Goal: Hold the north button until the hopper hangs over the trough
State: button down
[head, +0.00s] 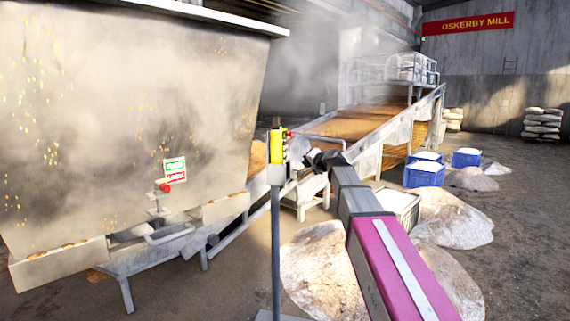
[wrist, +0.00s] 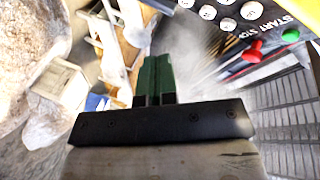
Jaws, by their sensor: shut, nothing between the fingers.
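A yellow control box (head: 277,147) stands on a thin grey post. In the wrist view its panel (wrist: 270,68) shows at the upper right, with several white round buttons (wrist: 228,24), a red one and a green one. I cannot read which white button is north. My gripper (wrist: 155,62) has its green fingers shut and empty, left of the panel and apart from the buttons in that picture. In the head view my arm reaches in from the lower right toward the box. A sloping trough (head: 368,158) holds brown grain. I cannot tell which thing is the hopper.
A large steaming metal bin (head: 120,110) fills the left, with a red button on its front frame. Blue crates (head: 424,173), a white crate (head: 402,206) and pale heaps (head: 322,272) lie on the right floor. Stacked sacks (head: 542,124) stand at the back right.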

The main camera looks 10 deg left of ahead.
aim_at(284, 162)
jog(key=shift+w+a, duration=0.25)
jog(key=shift+a, duration=1.1)
jog(key=shift+w+a, duration=0.2)
jog(key=shift+a, duration=1.1)
jog(key=shift+a, duration=0.1)
jog(key=shift+w+a, duration=0.1)
jog(key=shift+a, duration=0.2)
